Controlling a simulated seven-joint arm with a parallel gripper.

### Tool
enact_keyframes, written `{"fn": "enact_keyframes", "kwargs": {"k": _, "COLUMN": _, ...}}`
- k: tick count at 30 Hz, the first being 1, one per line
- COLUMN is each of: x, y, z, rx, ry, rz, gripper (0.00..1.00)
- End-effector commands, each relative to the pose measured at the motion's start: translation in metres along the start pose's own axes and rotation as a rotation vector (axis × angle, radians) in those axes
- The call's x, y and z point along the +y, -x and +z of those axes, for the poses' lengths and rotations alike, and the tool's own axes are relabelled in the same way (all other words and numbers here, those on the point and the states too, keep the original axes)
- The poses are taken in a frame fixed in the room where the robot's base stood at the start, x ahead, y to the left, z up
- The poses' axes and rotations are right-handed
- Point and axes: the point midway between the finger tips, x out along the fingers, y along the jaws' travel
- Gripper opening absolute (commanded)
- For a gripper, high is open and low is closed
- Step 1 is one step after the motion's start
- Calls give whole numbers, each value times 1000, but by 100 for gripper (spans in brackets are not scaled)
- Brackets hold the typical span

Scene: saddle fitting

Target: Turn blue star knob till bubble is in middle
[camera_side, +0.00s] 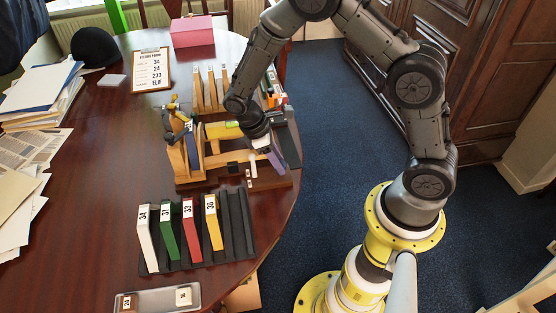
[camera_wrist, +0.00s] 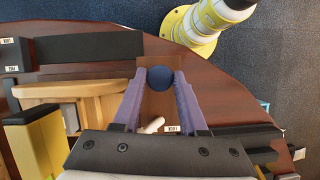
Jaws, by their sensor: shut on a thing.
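The blue star knob (camera_wrist: 160,80) shows in the wrist view as a dark blue round shape between the fingertips. My gripper (camera_wrist: 160,72) has purple fingers, one on each side of the knob, and is shut on it. In the side view my gripper (camera_side: 274,160) reaches down at the right end of the wooden fixture (camera_side: 213,163), and I cannot make out the knob there. The bubble is too small to place.
A dark rack (camera_side: 235,225) with numbered white, green, red and yellow plates stands in front of the fixture. A grey tray (camera_side: 158,300) with small blocks is nearer. A clipboard (camera_side: 151,70) and pink box (camera_side: 192,31) lie behind. The table edge is close on the right.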

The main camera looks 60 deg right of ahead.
Motion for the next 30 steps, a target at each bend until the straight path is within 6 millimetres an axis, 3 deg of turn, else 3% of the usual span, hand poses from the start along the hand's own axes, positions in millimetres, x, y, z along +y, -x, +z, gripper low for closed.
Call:
{"fn": "enact_keyframes", "kwargs": {"k": 5, "x": 1, "y": 1, "z": 0, "rx": 2, "ry": -172, "rz": -71, "gripper": 0}}
{"fn": "enact_keyframes", "kwargs": {"k": 13, "x": 1, "y": 1, "z": 0, "rx": 1, "ry": -185, "rz": -76, "gripper": 0}}
{"fn": "enact_keyframes", "kwargs": {"k": 14, "x": 1, "y": 1, "z": 0, "rx": 1, "ry": -185, "rz": -76, "gripper": 44}}
{"fn": "enact_keyframes", "kwargs": {"k": 18, "x": 1, "y": 1, "z": 0, "rx": 1, "ry": -184, "rz": -75, "gripper": 69}}
{"fn": "enact_keyframes", "kwargs": {"k": 30, "x": 2, "y": 5, "z": 0, "rx": 2, "ry": -183, "rz": -74, "gripper": 71}}
